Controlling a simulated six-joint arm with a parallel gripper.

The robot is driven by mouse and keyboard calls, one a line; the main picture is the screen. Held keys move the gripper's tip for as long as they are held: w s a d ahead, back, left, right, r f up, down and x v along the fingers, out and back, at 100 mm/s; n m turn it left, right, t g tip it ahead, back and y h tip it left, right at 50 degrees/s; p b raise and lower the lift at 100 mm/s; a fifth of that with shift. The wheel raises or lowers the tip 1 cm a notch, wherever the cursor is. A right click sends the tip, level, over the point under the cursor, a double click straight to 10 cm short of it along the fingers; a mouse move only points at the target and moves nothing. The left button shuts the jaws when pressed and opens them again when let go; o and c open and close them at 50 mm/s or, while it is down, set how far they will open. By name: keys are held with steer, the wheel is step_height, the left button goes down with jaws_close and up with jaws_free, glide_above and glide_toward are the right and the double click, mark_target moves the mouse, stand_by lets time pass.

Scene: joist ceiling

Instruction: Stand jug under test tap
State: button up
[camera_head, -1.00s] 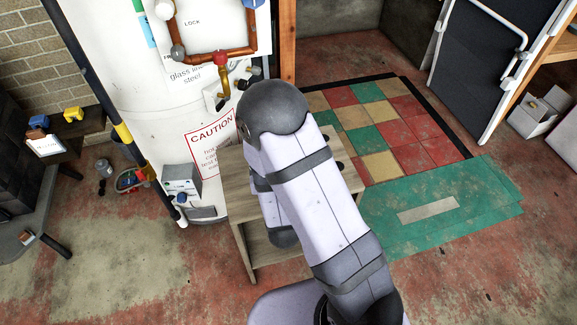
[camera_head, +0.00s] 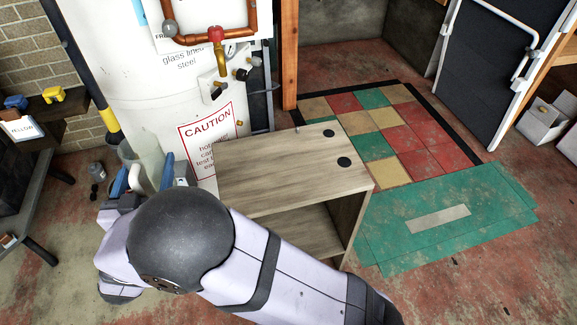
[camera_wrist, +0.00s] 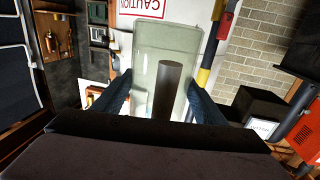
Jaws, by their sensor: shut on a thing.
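A pale, translucent jug (camera_head: 147,152) is at the left in the head view, in front of the white tank. My gripper (camera_head: 144,170) is shut on it, with a blue finger on either side. In the wrist view the jug (camera_wrist: 150,45) stands between the fingers of my gripper (camera_wrist: 159,78). A dark bar shows within its outline; I cannot tell whether it is the handle. The brass tap (camera_head: 221,64) with a red top is on the tank front, right of and farther back than the jug. My arm hides what is below the jug.
A wooden stand (camera_head: 270,165) with two black discs on its top is in front of the tank, right of my gripper. Most of its top is clear. The white tank (camera_head: 130,75) bears a caution sign (camera_head: 207,140). A dark table (camera_head: 60,108) is at far left.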

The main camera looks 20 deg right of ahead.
steer(key=d+m+g+h, duration=0.1)
steer(key=d+m+h, duration=0.1)
steer(key=h, duration=0.1)
steer(key=d+m+g+h, duration=0.1)
steer(key=d+m+h, duration=0.1)
steer(key=h, duration=0.1)
steer(key=shift+g, duration=0.3)
steer(key=shift+w+d+f+m+g+h+b, duration=0.5)
steer(key=shift+w+d+f, duration=0.45)
steer(key=shift+w+d, duration=1.2)
steer(key=shift+w+d+f+m+g+h+b, duration=0.4)
steer(key=shift+w+d+f+h, duration=0.7)
steer(key=shift+d, duration=1.95)
steer(key=shift+w+d+f+m+g+h+b, duration=0.25)
steer(key=shift+w+d+f+m, duration=0.45)
steer(key=shift+w+d, duration=1.55)
steer(key=shift+s+d+f, duration=0.15)
steer(key=shift+s+d, duration=0.2)
steer(key=shift+f, duration=0.1)
steer(key=o, duration=1.1)
steer(key=shift+o, duration=0.2)
